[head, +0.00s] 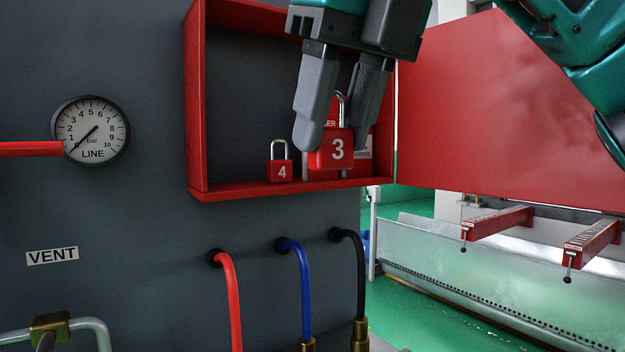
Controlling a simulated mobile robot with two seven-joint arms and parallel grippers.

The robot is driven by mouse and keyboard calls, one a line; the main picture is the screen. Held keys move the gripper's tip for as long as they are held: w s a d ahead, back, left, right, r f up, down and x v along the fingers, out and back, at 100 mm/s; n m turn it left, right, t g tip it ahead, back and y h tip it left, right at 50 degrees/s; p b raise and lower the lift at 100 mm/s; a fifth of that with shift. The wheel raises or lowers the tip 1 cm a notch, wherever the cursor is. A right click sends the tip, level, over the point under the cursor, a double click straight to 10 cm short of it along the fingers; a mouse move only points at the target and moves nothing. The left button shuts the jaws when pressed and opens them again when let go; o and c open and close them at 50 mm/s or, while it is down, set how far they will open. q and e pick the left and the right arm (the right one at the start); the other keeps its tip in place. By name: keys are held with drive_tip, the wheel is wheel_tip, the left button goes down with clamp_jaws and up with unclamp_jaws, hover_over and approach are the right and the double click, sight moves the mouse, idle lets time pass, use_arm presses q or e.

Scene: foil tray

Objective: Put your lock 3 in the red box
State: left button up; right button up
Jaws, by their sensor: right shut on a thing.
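The red box (196,110) is mounted on a dark grey panel, with its red door swung open to the right. Lock 3 (330,158) is a red padlock with a white 3 and a metal shackle. My right gripper (335,135) comes down from above and is shut on lock 3, with a finger on either side of it. Lock 3 is in front of the box's open face or within it, near the floor; I cannot tell whether it touches the floor. A smaller red lock 4 (279,171) stands upright in the box to the left. My left gripper is not in view.
The open red door (500,120) stands right of the box. A pressure gauge (91,131) and a red bar (30,149) are at left. Red (231,290), blue (303,280) and black (359,275) hoses hang below the box. Lock 4 is close to the gripper's left finger.

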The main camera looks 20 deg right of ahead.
drive_tip(key=shift+w, duration=0.25)
drive_tip(key=w+a+p, duration=0.1)
drive_tip(key=w, duration=0.4)
drive_tip(key=w+a+p, duration=0.1)
drive_tip(key=w+p, duration=0.1)
drive_tip(key=w, duration=0.4)
drive_tip(key=w+a+p, duration=0.1)
drive_tip(key=w+p, duration=0.1)
drive_tip(key=w, duration=0.4)
drive_tip(key=shift+a, duration=0.2)
drive_tip(key=shift+w+f, duration=0.1)
drive_tip(key=shift+f, duration=1.65)
drive_tip(key=shift+f, duration=0.2)
drive_tip(key=o, duration=0.8)
